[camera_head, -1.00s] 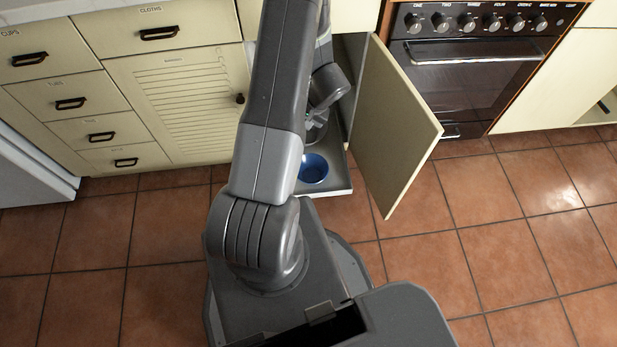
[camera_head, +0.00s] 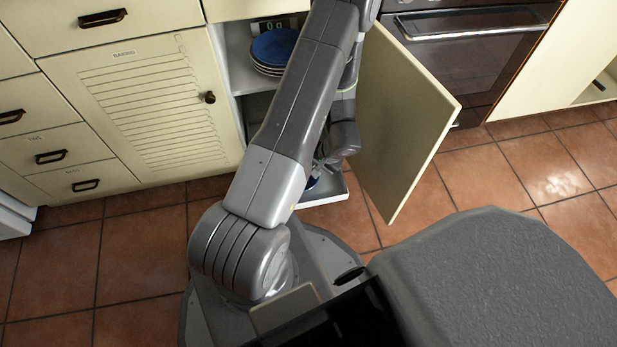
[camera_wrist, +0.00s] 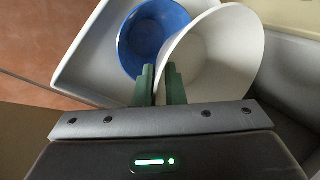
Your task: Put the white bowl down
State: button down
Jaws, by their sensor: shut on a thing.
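The white bowl (camera_wrist: 225,50) is tilted in the wrist view, its near rim between the green fingers of my gripper (camera_wrist: 160,74). My gripper is shut on that rim. The blue bowl (camera_wrist: 150,38) is just left of the white bowl and partly overlapped by it, on a pale shelf (camera_wrist: 82,62). I cannot tell whether the white bowl touches the blue bowl or the shelf. In the head view my gripper (camera_head: 322,166) is low at the open cupboard, and only a sliver of the blue bowl (camera_head: 311,183) shows; the white bowl is hidden there.
The cupboard door (camera_head: 408,115) stands open right of my arm. A stack of blue plates (camera_head: 268,68) is on the upper shelf. A louvred cupboard (camera_head: 155,105) is to the left, an oven (camera_head: 470,55) to the right. The tiled floor (camera_head: 480,180) right of the door is clear.

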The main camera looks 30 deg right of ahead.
jog(key=shift+f+b, duration=0.7)
jog(key=shift+f, duration=1.95)
jog(key=shift+f+b, duration=0.65)
jog(key=shift+b, duration=0.35)
jog(key=c, duration=1.5)
grip_release()
jog(key=shift+r, duration=0.15)
